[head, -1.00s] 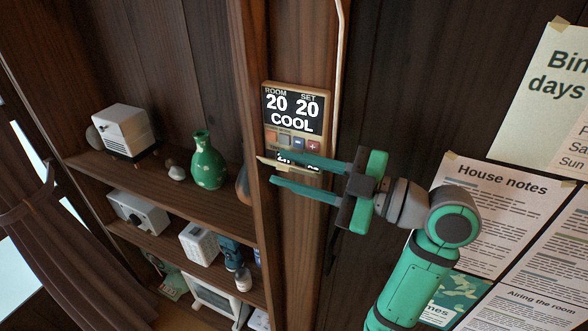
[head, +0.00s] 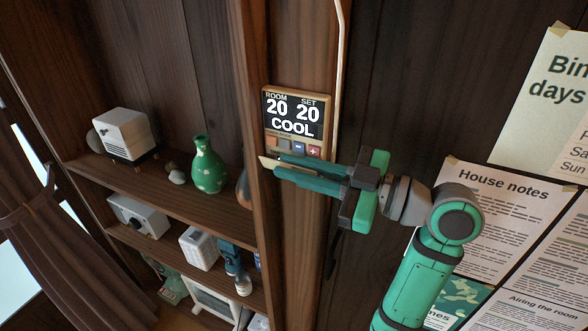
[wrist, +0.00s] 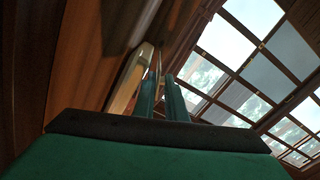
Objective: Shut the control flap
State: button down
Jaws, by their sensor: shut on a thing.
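The thermostat (head: 292,118) is on the wooden post, its screen reading ROOM 20, SET 20, COOL. Below the screen is a row of small buttons, with blue minus and red plus buttons showing. The control flap (head: 266,162) is a thin cream panel at the thermostat's lower edge, standing out from it, mostly hidden by my fingers. My gripper (head: 277,168) reaches in from the right, its teal fingers shut on the flap just below the buttons. In the wrist view, the cream flap (wrist: 130,80) shows beside the nearly closed fingers (wrist: 160,82).
A shelf unit (head: 160,240) at left holds a green vase (head: 208,165), a white box-shaped device (head: 122,134) and other items. A pale cable (head: 340,75) runs down the post above my gripper. Paper notices (head: 500,215) hang on the right wall.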

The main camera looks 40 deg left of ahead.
jog(key=c, duration=1.9)
grip_release()
jog(key=shift+d, duration=0.1)
jog(key=shift+o, duration=0.2)
jog(key=shift+s, duration=0.1)
